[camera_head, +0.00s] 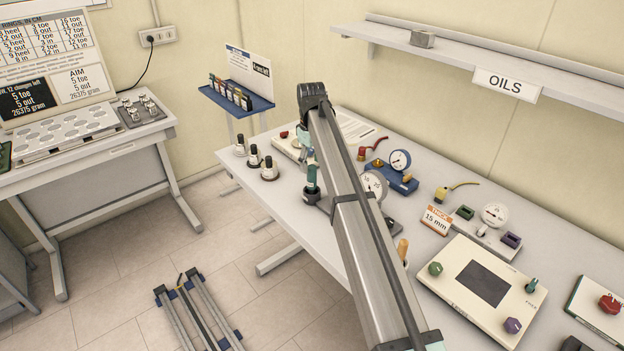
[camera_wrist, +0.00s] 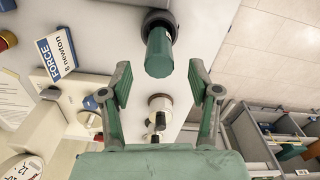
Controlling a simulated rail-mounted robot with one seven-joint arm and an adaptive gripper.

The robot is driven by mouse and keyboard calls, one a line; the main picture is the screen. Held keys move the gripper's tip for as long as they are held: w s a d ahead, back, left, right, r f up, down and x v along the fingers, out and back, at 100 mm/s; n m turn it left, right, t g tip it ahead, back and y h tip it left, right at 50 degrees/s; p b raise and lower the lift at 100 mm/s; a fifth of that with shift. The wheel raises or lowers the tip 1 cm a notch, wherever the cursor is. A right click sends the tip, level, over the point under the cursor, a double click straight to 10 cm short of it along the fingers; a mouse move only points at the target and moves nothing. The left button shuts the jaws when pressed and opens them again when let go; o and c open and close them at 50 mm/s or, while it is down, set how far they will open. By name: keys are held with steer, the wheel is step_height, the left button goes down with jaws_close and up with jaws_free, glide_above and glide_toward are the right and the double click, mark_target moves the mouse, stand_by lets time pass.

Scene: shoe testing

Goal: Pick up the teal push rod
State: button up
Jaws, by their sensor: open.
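The teal push rod (camera_wrist: 160,52) stands in a dark round base in the wrist view, just beyond my fingertips. In the head view a teal rod (camera_head: 312,178) stands upright in a dark base on the table, close beside my arm. My gripper (camera_wrist: 163,84) is open and empty, its two fingers spread to either side below the rod in the picture, apart from it. In the head view my arm hides most of my gripper.
Black-and-white rods (camera_head: 254,157) stand left of the teal one; similar ones (camera_wrist: 160,108) show between my fingers. Dial gauges (camera_head: 399,160) and a control panel (camera_head: 480,285) fill the table's right. Floor lies beyond its left edge.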

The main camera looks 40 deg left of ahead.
mark_target(312, 176)
steer(key=shift+f+p, duration=1.35)
steer(key=shift+f, duration=1.65)
jaws_close()
